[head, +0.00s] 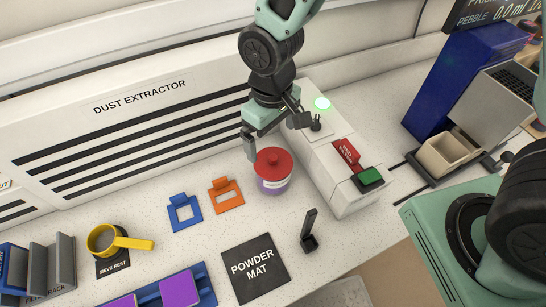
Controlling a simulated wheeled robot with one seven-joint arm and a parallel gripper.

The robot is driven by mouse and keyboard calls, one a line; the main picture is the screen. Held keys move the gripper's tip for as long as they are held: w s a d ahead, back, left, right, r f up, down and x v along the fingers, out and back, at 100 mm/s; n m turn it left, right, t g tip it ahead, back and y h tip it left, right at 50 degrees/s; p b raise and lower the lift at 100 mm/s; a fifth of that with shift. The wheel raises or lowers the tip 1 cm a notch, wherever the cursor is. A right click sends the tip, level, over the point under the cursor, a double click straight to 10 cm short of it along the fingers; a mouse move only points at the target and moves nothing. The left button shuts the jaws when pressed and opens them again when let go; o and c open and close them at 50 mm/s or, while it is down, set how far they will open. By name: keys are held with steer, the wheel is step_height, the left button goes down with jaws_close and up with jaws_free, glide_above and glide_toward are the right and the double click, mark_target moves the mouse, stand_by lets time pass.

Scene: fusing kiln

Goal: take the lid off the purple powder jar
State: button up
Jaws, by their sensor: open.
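The purple powder jar (273,185) stands upright on the speckled counter, in the middle of the head view. It has a white label band and a red lid (273,161) with a small knob, and the lid sits on the jar. My gripper (279,143) is open, just above and behind the lid, with one finger at the lid's left and the other up to its right. Whether a finger touches the lid I cannot tell. Nothing shows between the fingers.
A white machine (340,180) with a red tag and green button stands close right of the jar. The dust extractor (130,110) is behind. Blue (184,212) and orange (226,195) frames lie left. The powder mat (255,268) and a black scoop-like tool (309,234) are in front.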

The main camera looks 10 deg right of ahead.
mark_target(273, 157)
step_height(273, 157, down, 2)
steer(key=shift+f, duration=0.15)
steer(key=shift+s+d+f+p, duration=0.1)
steer(key=shift+f+p, duration=1.45)
steer(key=shift+f, duration=1.1)
steer(key=c, duration=0.8)
